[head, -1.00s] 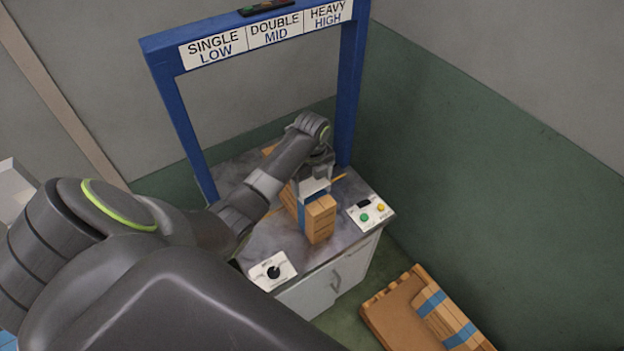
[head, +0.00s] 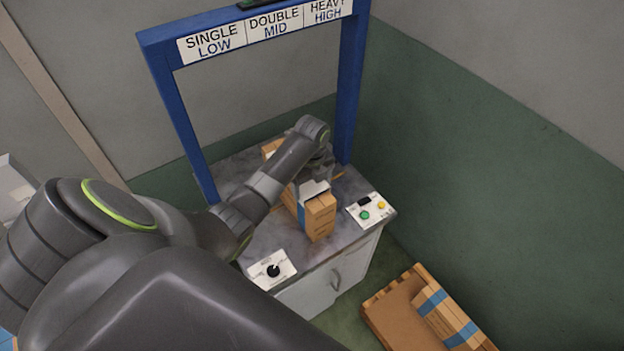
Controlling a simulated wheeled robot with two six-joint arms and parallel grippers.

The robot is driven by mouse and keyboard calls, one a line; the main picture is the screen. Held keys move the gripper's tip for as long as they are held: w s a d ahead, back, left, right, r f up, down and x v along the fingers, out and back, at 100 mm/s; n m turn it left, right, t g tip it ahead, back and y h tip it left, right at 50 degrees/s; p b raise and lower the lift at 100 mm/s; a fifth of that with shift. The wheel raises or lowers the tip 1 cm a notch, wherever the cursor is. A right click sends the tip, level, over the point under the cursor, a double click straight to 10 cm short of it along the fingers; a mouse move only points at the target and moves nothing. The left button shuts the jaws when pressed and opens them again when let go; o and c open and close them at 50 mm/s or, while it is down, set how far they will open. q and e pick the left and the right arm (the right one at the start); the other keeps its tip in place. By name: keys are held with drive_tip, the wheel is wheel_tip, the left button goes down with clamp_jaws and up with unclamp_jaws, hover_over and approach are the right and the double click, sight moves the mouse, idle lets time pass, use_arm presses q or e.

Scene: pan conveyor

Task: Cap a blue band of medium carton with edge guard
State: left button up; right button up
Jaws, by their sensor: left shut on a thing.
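A medium brown carton (head: 320,220) stands on the grey worktop, with a blue band (head: 301,212) around it. My left gripper (head: 315,178) is directly over the carton and shut on a pale edge guard (head: 314,188). The guard is at the top of the carton where the band runs, and it appears to touch there. My own arm and gripper hide part of the carton's top and far side, so I cannot tell how squarely the guard sits. My right gripper is not in view.
A blue frame (head: 350,95) with a SINGLE/DOUBLE/HEAVY sign (head: 268,28) spans the worktop (head: 270,240). A dial panel (head: 272,270) and a button panel (head: 366,209) are at its front.

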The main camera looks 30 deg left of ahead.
use_arm(q)
drive_tip(key=shift+f+b, duration=0.35)
drive_tip(key=shift+f, duration=0.35)
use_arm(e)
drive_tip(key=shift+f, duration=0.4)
